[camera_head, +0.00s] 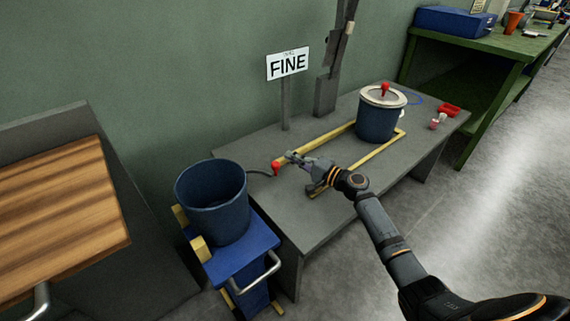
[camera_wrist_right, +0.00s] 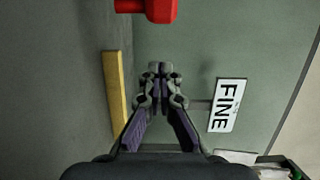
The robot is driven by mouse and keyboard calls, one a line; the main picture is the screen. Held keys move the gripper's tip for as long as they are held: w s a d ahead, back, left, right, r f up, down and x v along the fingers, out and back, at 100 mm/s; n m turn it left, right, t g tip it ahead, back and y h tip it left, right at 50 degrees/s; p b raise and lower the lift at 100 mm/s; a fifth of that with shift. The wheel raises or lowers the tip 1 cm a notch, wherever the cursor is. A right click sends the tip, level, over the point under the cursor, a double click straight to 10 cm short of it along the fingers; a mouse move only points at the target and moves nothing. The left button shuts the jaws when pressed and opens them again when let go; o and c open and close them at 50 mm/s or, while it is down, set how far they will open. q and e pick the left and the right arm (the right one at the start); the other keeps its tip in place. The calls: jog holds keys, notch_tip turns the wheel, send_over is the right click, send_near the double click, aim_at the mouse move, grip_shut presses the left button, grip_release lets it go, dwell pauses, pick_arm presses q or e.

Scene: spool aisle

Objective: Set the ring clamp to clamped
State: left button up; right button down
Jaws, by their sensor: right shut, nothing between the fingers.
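My right gripper (camera_head: 292,157) is shut and empty over the left part of the grey bench, close to a red handle (camera_head: 276,168) at the end of a yellow rail. In the right wrist view my shut fingertips (camera_wrist_right: 160,70) show below a red block-like part (camera_wrist_right: 160,9), apart from it in the picture. A dark blue drum (camera_head: 376,122) with a pale lid (camera_head: 383,97) and a red knob (camera_head: 384,89) stands upright at the bench's back right. I cannot tell which part is the ring clamp, or its state. My left gripper is not in view.
A "FINE" sign (camera_head: 287,64) stands behind the bench (camera_head: 317,222). An open blue bucket (camera_head: 213,205) sits on a blue cart (camera_head: 248,258) at left. Small red items (camera_head: 449,109) lie right of the drum. Yellow rails (camera_head: 338,132) cross the bench.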

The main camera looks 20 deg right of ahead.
jog(key=shift+x, duration=1.05)
jog(key=s, duration=0.1)
jog(key=s+a, duration=0.1)
jog(key=shift+s+a+p, duration=0.2)
jog(key=shift+s+p, duration=0.1)
jog(key=shift+p, duration=0.05)
jog(key=shift+s+a, duration=0.2)
jog(key=shift+s, duration=0.1)
jog(key=shift+s+a, duration=0.15)
jog(key=shift+s, duration=0.05)
